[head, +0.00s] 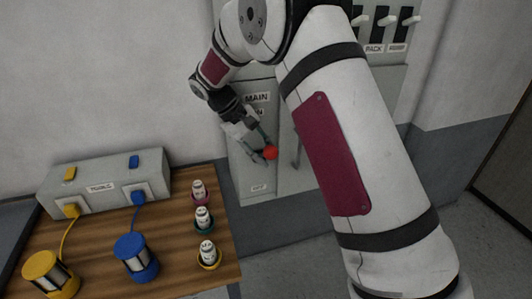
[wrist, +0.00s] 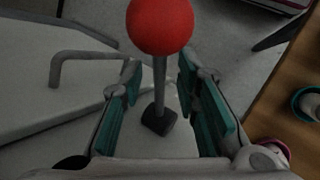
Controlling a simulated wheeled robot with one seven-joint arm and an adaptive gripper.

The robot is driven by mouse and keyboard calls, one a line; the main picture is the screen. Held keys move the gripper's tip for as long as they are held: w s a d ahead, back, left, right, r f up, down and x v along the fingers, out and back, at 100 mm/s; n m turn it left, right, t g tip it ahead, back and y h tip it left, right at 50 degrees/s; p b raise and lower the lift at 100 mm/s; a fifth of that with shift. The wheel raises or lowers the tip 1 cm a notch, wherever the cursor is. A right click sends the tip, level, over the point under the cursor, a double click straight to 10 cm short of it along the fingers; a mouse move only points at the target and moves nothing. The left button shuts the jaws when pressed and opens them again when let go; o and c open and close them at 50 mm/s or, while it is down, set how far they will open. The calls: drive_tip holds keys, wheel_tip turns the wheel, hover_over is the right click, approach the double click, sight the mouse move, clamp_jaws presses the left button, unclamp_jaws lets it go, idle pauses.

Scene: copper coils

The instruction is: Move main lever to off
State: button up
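The main lever has a red ball knob (head: 270,153) and stands on a grey panel (head: 259,186) under a MAIN label. The ball sits below the upper label and above the lower label, which looks like OFF. In the wrist view the red ball (wrist: 160,25) tops a thin grey shaft (wrist: 160,85) rising from a dark base (wrist: 159,121). My gripper (head: 257,147) is at the lever. Its teal-padded fingers (wrist: 158,72) are open, one on each side of the shaft, with a visible gap on both sides.
A grey handle (wrist: 90,56) sticks out beside the lever. A wooden table (head: 180,234) at left holds a grey socket box (head: 104,180), yellow (head: 50,275) and blue (head: 135,258) coils and several small cups. A switch panel (head: 375,45) is on the wall behind my arm.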

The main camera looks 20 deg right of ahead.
drive_tip(key=shift+s+d+f, duration=0.1)
drive_tip(key=shift+d+f, duration=0.1)
drive_tip(key=shift+f, duration=0.1)
drive_tip(key=shift+c, duration=0.3)
clamp_jaws()
